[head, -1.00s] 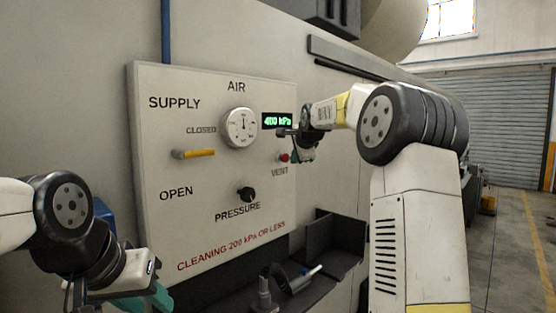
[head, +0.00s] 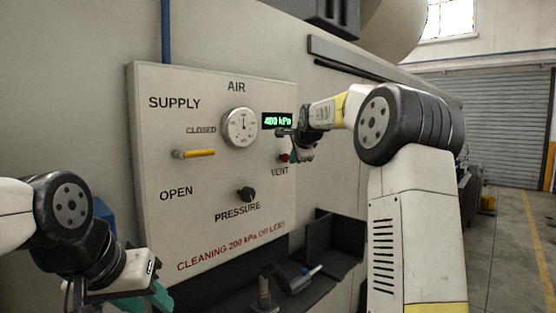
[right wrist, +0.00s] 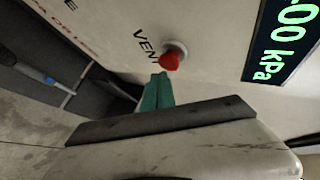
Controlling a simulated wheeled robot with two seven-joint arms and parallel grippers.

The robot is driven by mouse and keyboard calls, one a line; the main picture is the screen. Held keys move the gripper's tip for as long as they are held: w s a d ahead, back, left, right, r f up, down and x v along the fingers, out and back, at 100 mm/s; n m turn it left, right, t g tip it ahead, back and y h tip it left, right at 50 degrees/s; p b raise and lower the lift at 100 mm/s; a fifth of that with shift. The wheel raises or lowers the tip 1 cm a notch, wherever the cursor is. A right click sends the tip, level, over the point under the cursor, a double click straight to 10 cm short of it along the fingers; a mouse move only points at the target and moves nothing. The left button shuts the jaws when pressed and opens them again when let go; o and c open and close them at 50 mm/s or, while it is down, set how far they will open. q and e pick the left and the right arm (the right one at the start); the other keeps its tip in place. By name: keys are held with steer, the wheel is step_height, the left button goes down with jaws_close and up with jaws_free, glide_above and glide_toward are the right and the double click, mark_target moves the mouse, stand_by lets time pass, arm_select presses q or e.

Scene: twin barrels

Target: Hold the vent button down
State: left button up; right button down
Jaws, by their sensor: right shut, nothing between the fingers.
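The red vent button (head: 284,158) sits on the pale panel (head: 215,80) just above the word VENT. It also shows in the right wrist view (right wrist: 170,61), standing out on its grey collar. My right gripper (head: 298,154) is shut and empty beside the button. In the right wrist view its teal fingertips (right wrist: 160,78) are right by the button's edge; I cannot tell whether they touch it. My left gripper (head: 155,297) is low at the left, in front of the panel's lower edge, partly cut off; its opening is unclear.
The green display (head: 278,121) reads 400 kPa, beside a round gauge (head: 239,128). A yellow supply handle (head: 197,153) lies level near CLOSED. A black pressure knob (head: 246,194) sits lower. A dark tray (head: 340,236) with a blue-handled tool (head: 304,279) is below.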

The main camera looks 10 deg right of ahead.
steer(key=shift+w+a, duration=0.5)
steer(key=shift+w, duration=0.1)
stand_by(1.6)
steer(key=shift+s+d, duration=0.55)
steer(key=shift+s, duration=0.2)
steer(key=s+d, duration=0.1)
steer(key=s, duration=0.1)
steer(key=s+d, duration=0.2)
steer(key=shift+d, duration=0.1)
stand_by(0.4)
